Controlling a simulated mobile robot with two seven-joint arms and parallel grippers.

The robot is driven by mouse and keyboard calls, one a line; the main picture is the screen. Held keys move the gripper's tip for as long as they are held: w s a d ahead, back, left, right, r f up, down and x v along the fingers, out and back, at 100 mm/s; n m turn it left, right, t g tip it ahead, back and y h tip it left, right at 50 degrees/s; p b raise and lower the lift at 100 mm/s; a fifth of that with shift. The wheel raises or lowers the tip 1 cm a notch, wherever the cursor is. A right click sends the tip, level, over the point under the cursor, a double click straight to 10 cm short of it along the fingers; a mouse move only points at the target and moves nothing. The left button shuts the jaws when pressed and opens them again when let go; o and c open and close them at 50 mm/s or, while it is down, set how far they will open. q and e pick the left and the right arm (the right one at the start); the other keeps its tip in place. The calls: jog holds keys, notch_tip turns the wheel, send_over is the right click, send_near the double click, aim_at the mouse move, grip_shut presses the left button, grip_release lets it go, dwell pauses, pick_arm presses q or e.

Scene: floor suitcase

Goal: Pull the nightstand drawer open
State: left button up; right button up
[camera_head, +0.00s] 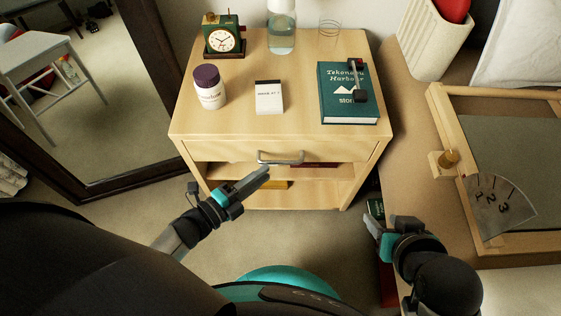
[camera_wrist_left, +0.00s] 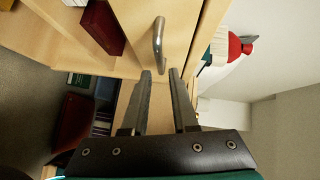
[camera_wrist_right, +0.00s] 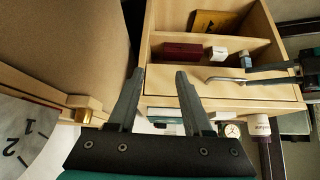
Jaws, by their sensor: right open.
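The light wooden nightstand (camera_head: 240,130) stands in the middle of the head view. Its drawer front (camera_head: 215,149) looks closed and carries a grey metal bar handle (camera_head: 281,158). The handle also shows at the top of the left wrist view (camera_wrist_left: 158,45). My left gripper (camera_head: 266,174) is just in front of the handle, its fingers apart with a narrow gap. In the left wrist view the handle lies just beyond the fingertips, in line with the gap; contact is not clear. My right gripper (camera_head: 372,222) is open and empty, low to the right of the nightstand.
On top are a green clock (camera_head: 224,38), a purple-lidded bottle (camera_head: 208,88), a white notepad (camera_head: 269,97), a glass bottle (camera_head: 281,32) and a teal book (camera_head: 348,95). A mirror (camera_head: 150,95) stands left. A bench with a wooden frame (camera_head: 455,150) is right.

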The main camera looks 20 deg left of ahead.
aim_at(280, 161)
pick_arm(q)
jog(key=shift+b+x, duration=1.1)
jog(key=shift+x, duration=2.45)
pick_arm(e)
jog(key=shift+w+a+r+t+y, duration=0.1)
jog(key=shift+w+a+t+y, duration=0.5)
jog(key=shift+a, duration=0.25)
jog(key=shift+w+a+r+t+y, duration=0.1)
jog(key=shift+w+a+t+y, duration=0.2)
jog(key=shift+a+t, duration=0.5)
jog(key=shift+w+a+t+y, duration=0.4)
jog(key=shift+w+a+t, duration=0.2)
jog(key=shift+a, duration=0.25)
pick_arm(q)
jog(key=shift+c, duration=0.4)
grip_shut()
